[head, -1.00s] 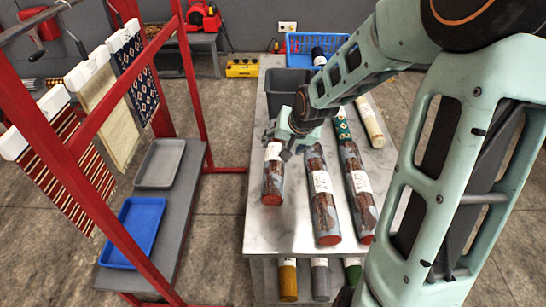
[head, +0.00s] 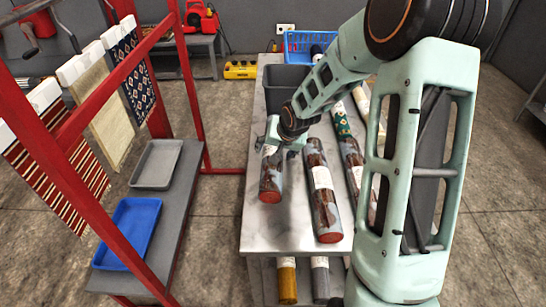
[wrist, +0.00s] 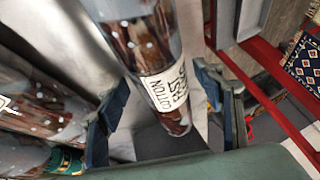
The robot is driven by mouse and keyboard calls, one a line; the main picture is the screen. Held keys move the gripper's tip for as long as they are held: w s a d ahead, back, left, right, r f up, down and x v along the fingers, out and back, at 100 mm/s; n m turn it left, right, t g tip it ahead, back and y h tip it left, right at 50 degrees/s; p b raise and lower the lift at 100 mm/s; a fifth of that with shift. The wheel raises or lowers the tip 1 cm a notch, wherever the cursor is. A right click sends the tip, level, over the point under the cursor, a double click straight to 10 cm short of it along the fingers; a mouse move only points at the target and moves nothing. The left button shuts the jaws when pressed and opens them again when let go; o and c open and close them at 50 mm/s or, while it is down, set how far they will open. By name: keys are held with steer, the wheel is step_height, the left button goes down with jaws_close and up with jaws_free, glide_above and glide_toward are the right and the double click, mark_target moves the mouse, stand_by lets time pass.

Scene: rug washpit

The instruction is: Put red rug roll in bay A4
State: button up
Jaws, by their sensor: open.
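Several dark reddish-brown rug rolls in clear wrap with white labels lie on the grey table (head: 258,228). The left roll (head: 270,185) is shorter than the middle roll (head: 322,195); another roll (head: 354,165) lies to the right, partly behind my arm. I cannot tell which of them the task means. My gripper (head: 285,138) is at the far end of the left roll. In the wrist view, my gripper (wrist: 160,98) is open, with a labelled roll (wrist: 140,45) lying between its fingers. I cannot make out a bay marked A4.
A grey bin (head: 285,82) and a blue basket (head: 303,46) stand at the table's back. A green patterned roll (head: 341,120) lies near my arm. More rolls (head: 287,280) lie below the tabletop. A red rack (head: 110,85) with hanging rugs and trays stands left.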

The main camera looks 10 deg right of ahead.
steer(key=shift+w+f, duration=0.2)
steer(key=shift+c, duration=0.5)
steer(key=c, duration=1.5)
jaws_close()
steer(key=shift+r, duration=0.1)
